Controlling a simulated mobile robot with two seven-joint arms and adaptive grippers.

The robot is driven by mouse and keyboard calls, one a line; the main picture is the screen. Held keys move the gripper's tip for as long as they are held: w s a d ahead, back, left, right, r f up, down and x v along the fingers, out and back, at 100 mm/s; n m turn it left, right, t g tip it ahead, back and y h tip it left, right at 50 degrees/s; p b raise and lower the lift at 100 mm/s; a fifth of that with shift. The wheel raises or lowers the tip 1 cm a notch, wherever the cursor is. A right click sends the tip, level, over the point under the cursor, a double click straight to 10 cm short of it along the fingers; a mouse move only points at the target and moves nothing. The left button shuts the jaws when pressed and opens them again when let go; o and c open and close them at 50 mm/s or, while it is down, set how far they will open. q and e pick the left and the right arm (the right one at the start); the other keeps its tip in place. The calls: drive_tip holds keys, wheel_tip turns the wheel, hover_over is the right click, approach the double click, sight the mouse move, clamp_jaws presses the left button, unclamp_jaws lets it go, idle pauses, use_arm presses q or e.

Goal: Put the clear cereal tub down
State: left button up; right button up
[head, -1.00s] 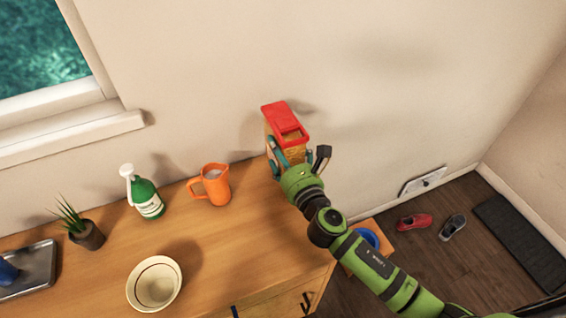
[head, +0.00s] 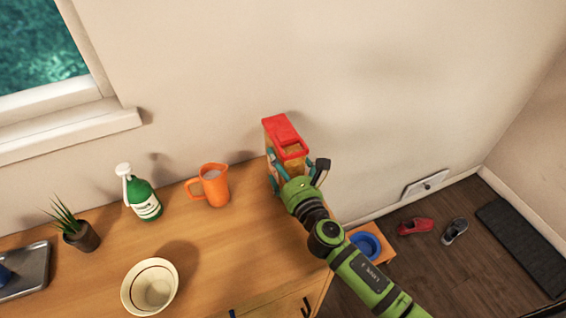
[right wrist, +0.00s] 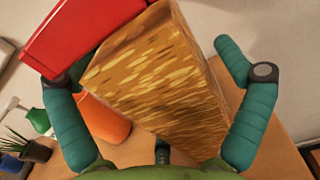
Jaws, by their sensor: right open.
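The clear cereal tub (head: 290,154) has a red lid and golden flakes inside. It stands upright at the back right end of the wooden counter (head: 215,245), close to the wall. My right gripper (head: 293,168) is open around the tub's lower part. In the right wrist view the tub (right wrist: 165,85) fills the middle, with the teal fingers of my right gripper (right wrist: 160,110) spread on either side. Gaps show beside the tub, mostly on its right. Its base is hidden by the gripper. My left gripper is out of view.
An orange pitcher (head: 213,186) stands left of the tub. Further left are a green bottle (head: 143,200), a potted plant (head: 80,235) and a metal tray (head: 28,272). A cream bowl (head: 150,288) sits in front. The counter ends just right of the tub.

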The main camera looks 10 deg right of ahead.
drive_tip(key=s+d+b, duration=0.2)
drive_tip(key=s, duration=0.9)
drive_tip(key=shift+s+d+r, duration=0.2)
drive_tip(key=shift+s, duration=0.2)
drive_tip(key=shift+f, duration=0.1)
